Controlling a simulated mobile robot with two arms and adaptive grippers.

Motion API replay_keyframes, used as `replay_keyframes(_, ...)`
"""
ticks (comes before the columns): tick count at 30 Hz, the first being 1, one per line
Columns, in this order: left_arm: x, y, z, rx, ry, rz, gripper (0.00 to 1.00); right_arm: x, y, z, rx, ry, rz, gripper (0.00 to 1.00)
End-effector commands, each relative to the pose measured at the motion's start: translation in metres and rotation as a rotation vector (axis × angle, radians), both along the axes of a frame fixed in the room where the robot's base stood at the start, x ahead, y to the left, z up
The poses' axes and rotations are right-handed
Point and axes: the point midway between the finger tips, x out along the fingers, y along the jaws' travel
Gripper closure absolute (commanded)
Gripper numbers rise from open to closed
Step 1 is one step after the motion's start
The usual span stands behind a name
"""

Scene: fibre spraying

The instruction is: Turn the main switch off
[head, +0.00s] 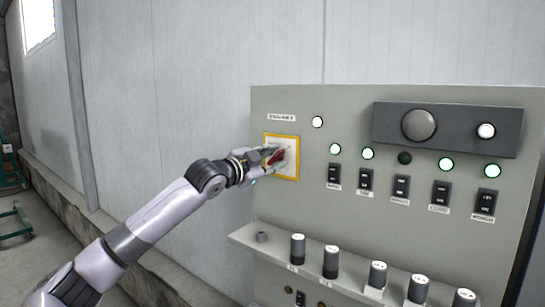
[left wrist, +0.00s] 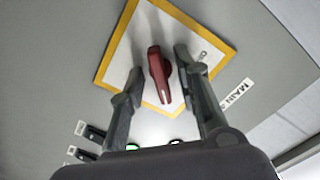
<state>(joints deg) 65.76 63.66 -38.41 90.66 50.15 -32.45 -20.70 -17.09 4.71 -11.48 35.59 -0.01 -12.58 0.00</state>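The main switch is a red rotary handle (left wrist: 158,75) on a white plate with a yellow border (left wrist: 222,47), mounted on the grey control panel. In the head view the red handle (head: 277,157) shows at the panel's upper left, partly covered by my left gripper (head: 272,158). In the left wrist view my left gripper (left wrist: 158,78) is open, with one finger on each side of the handle. Gaps show between the handle and both fingers. My right gripper is not in view.
The grey panel (head: 300,215) carries several black rocker switches (head: 366,181), lit lamps (head: 368,153) and a dark box with a round knob (head: 419,125). A ledge below holds several black and white knobs (head: 331,262). Left of the panel is a bare wall (head: 165,90).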

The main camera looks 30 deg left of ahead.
Motion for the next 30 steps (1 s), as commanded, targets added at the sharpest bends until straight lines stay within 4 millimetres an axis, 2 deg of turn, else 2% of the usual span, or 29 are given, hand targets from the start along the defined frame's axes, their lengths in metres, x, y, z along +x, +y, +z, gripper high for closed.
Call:
replay_keyframes(5, -0.0002, 0.0, -0.0001, 0.0, 0.0, 0.0, 0.71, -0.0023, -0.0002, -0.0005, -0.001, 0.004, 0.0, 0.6)
replay_keyframes(18, -0.0005, 0.0, 0.0001, 0.0, -0.001, -0.001, 1.0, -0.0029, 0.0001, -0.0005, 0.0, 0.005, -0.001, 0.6)
replay_keyframes(30, -0.0004, -0.0002, 0.0004, -0.037, 0.002, -0.001, 1.0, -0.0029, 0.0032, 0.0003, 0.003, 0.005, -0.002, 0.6)
